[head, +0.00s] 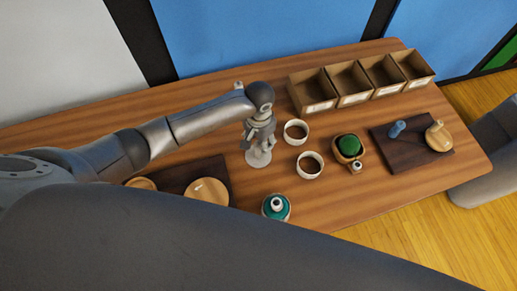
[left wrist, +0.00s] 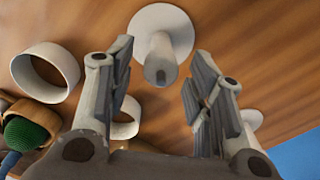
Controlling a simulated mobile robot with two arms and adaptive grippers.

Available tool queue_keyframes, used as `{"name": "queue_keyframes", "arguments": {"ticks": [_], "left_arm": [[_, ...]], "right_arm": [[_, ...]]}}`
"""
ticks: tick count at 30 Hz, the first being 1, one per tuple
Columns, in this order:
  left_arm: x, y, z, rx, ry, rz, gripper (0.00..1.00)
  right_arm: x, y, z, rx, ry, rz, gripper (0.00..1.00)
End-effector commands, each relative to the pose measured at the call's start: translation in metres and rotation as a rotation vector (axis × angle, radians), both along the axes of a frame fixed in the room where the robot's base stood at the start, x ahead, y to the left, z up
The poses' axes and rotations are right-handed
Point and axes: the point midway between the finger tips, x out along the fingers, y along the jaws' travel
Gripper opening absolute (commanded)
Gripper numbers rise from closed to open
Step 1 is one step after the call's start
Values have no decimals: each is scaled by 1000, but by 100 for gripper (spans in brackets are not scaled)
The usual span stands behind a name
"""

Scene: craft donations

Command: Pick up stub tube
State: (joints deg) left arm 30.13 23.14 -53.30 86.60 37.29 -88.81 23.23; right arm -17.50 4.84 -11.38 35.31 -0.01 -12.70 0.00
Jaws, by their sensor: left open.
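A pale piece with a round flat base and a short upright post (head: 258,158), which I take for the stub tube, stands on the wooden table. My left gripper (head: 257,138) is above it, pointing down, and partly hides its post in the head view. In the left wrist view the post (left wrist: 160,66) shows between the two open fingers, its grey end facing the camera. I see no clear contact between the fingers and the post. My right gripper is not in view.
Two white rings or cups (head: 310,165) (head: 296,132) stand right of the gripper. A green ball (head: 350,145) sits in a wooden holder. Dark boards lie either side; open boxes (head: 315,105) line the back. A small pale object (head: 239,87) stands behind.

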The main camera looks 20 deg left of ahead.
Motion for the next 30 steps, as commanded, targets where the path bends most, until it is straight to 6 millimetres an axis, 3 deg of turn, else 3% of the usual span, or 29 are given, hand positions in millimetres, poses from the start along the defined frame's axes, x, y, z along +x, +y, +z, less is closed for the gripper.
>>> {"name": "queue_keyframes", "arguments": {"ticks": [6,11,18,27,30], "left_arm": [[-3,1,-29,2,2,2,48],[-2,1,-43,1,1,0,48],[-2,1,-45,1,0,0,48],[-2,1,-44,1,0,1,12],[-2,1,-44,1,0,1,12]], "right_arm": [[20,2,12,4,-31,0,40],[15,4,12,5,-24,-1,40],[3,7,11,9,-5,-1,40],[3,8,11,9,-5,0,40],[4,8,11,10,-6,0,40]]}}
